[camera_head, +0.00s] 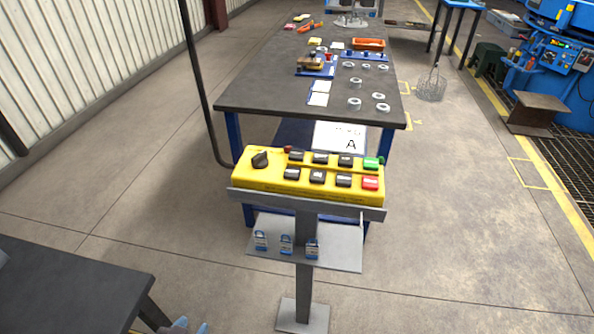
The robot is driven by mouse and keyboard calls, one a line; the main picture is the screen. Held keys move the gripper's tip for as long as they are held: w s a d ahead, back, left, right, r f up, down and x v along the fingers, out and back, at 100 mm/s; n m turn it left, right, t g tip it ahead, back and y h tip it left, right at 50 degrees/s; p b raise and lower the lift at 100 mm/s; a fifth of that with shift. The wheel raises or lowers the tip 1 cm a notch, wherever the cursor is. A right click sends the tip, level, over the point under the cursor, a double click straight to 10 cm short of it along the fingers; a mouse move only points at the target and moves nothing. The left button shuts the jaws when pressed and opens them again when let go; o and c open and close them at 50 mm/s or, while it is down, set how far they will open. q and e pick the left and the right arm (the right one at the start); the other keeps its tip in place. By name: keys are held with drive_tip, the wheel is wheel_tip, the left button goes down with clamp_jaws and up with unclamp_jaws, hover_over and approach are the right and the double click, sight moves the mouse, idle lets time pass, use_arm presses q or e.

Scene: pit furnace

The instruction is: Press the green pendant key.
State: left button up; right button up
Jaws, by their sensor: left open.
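The yellow pendant box (270,178) sits on a grey stand in the middle of the head view. The green key (371,162) is at the right end of its upper row of keys, directly above a red key (370,183). Nothing covers the green key. My left gripper (190,326) shows only as blue-tipped fingers at the bottom edge, open, well below and left of the pendant and apart from it. Most of it is cut off by the frame. My right gripper is not in view.
A black knob (260,159) and several black keys share the pendant. A dark bench (65,285) is at lower left. A long table (280,92) with rings and parts stands behind the pendant.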

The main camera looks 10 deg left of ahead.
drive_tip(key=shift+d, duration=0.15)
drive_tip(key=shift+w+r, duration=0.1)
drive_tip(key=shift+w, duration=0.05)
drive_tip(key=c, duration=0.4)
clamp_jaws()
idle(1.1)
